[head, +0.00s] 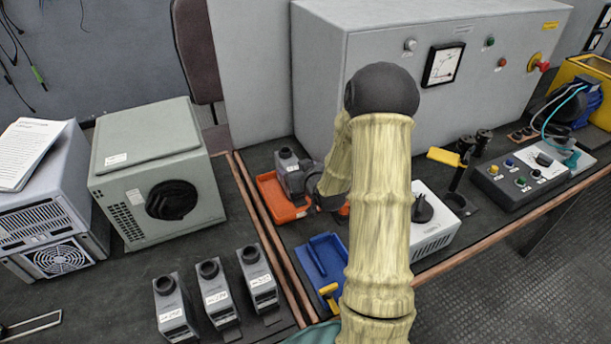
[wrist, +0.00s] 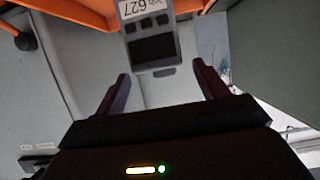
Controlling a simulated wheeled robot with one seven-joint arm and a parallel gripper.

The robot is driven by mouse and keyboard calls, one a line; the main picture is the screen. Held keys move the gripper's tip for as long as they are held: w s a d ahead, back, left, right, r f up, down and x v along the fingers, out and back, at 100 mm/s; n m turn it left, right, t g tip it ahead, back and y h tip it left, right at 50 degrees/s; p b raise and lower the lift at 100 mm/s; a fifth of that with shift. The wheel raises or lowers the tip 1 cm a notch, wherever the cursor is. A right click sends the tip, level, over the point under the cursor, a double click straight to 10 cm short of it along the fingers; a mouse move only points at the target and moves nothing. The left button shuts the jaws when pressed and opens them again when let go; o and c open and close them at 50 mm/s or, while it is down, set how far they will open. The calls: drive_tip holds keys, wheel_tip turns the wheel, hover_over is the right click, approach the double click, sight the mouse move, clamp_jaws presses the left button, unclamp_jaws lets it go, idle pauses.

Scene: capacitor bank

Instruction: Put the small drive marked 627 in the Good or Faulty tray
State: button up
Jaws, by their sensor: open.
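The small drive marked 627 (wrist: 150,35) shows upside down at the top of the wrist view, with its white label and dark lower panel facing me. It stands at the orange tray (head: 268,195); the tray's orange rim (wrist: 75,12) shows behind it. In the head view a grey drive (head: 287,160) rises from this tray; its label cannot be read there. My gripper (wrist: 163,78) is open and empty, its fingers apart and just short of the drive. My arm partly hides the gripper in the head view. A blue tray (head: 320,262) lies nearer; no tray wording is readable.
Several small drives, such as the middle one (head: 213,290), stand in a row on the bench at front left. A grey cabinet (head: 400,80) backs the right bench. A white unit (head: 432,225) and a control box (head: 520,178) stand right of my arm.

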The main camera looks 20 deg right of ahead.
drive_tip(key=v, duration=0.7)
drive_tip(key=shift+a, duration=0.1)
drive_tip(key=s+a+r+g, duration=0.1)
drive_tip(key=s+a+g, duration=0.4)
drive_tip(key=s, duration=0.4)
drive_tip(key=s+a+r+g, duration=0.1)
drive_tip(key=s+a+g, duration=0.5)
drive_tip(key=s+a, duration=0.2)
drive_tip(key=shift+s, duration=0.95)
drive_tip(key=shift+r, duration=0.3)
